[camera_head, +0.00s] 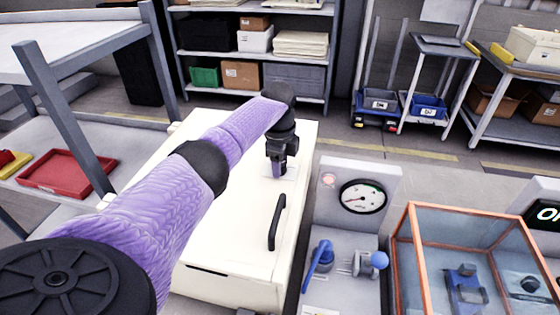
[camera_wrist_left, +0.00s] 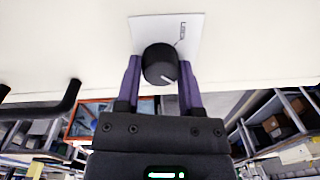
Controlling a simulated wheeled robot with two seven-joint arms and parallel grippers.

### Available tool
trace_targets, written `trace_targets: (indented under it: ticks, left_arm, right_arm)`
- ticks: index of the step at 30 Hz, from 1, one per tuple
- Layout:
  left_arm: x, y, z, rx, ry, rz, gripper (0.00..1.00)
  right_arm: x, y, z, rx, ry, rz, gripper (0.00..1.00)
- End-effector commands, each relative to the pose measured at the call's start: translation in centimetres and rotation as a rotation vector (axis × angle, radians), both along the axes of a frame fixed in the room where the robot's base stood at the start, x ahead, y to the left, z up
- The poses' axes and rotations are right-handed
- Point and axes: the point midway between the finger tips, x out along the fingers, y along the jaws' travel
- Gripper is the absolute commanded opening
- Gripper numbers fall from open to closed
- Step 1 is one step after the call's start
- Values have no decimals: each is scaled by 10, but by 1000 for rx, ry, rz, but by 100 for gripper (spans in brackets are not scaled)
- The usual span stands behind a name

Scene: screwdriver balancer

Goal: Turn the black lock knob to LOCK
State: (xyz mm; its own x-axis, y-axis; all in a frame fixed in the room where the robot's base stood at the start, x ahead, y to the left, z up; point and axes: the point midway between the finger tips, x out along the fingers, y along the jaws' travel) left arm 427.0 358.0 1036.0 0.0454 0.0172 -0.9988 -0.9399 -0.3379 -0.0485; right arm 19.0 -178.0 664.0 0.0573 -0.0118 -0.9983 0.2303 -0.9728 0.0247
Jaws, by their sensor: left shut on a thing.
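The black lock knob (camera_wrist_left: 160,62) sits on a white label plate (camera_wrist_left: 196,34) on the cream lid. A pale pointer line on the knob's face slants toward the lower right in the left wrist view. The plate carries small lettering and a short mark, too small to read surely. My left gripper (camera_head: 278,170) points down at the lid in the head view, its purple fingers on either side of the knob and shut on it. In the head view the gripper hides the knob. My right gripper is not in view.
The cream chest (camera_head: 235,255) has a black bar handle (camera_head: 277,222) near the knob. Right of it stand a grey panel with a gauge (camera_head: 362,196), a blue lever (camera_head: 318,262) and an orange-framed clear case (camera_head: 400,240). Shelves line the back; a red tray (camera_head: 66,172) lies left.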

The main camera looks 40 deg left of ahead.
Motion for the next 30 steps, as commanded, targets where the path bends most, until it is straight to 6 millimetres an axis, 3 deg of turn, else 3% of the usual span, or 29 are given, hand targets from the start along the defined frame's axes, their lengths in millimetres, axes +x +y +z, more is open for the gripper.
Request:
trace_targets:
  ticks: [15,30]
  left_arm:
    - [1,-1,3,-2,0,401,0]
    - [2,0,0,-1,0,876,0]
  right_arm:
    - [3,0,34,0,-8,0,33]
    - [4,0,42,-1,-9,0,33]
